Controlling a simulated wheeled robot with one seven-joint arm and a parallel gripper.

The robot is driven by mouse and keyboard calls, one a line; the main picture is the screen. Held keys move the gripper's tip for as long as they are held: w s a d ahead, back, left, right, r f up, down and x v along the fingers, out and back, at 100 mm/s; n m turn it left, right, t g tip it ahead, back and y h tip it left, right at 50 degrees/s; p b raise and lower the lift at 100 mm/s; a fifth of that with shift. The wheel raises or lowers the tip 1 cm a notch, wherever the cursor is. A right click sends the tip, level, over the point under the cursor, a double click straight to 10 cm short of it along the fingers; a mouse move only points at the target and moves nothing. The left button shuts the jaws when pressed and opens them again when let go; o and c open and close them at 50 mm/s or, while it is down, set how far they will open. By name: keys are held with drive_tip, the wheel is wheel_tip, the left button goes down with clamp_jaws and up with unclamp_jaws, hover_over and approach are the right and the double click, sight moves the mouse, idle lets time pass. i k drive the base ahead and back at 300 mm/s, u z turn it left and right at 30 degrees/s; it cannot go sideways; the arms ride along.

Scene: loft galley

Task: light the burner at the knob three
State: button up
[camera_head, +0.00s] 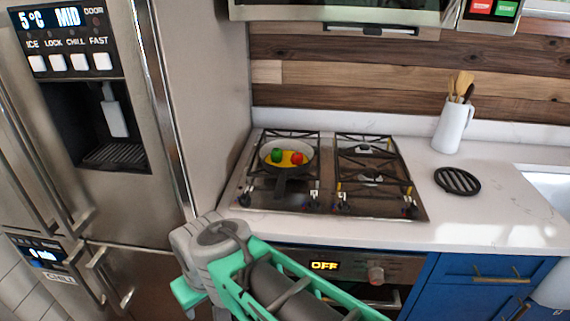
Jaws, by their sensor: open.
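The gas cooktop (326,208) is set in the white counter. Small dark knobs stand along its front edge: a far-left knob (243,199), a pair near the middle, including a middle-right knob (342,203), and a far-right knob (410,211). No knob numbers are legible, so I cannot tell which is knob three. A pan (298,147) with a green and a red item in it sits on the left grate, its handle toward the front. I see no flame on the right burners (370,178). My grey and green arm crosses below the cooktop; no gripper fingers show.
A steel fridge (205,90) stands close on the left. A hood (340,12) overhangs the back. A black trivet (457,181) and a utensil jug (452,128) are on the right counter. The oven display (324,266) reads OFF, beside an oven knob (376,274).

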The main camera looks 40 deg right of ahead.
sight(312, 205)
drive_tip(key=z, duration=1.45)
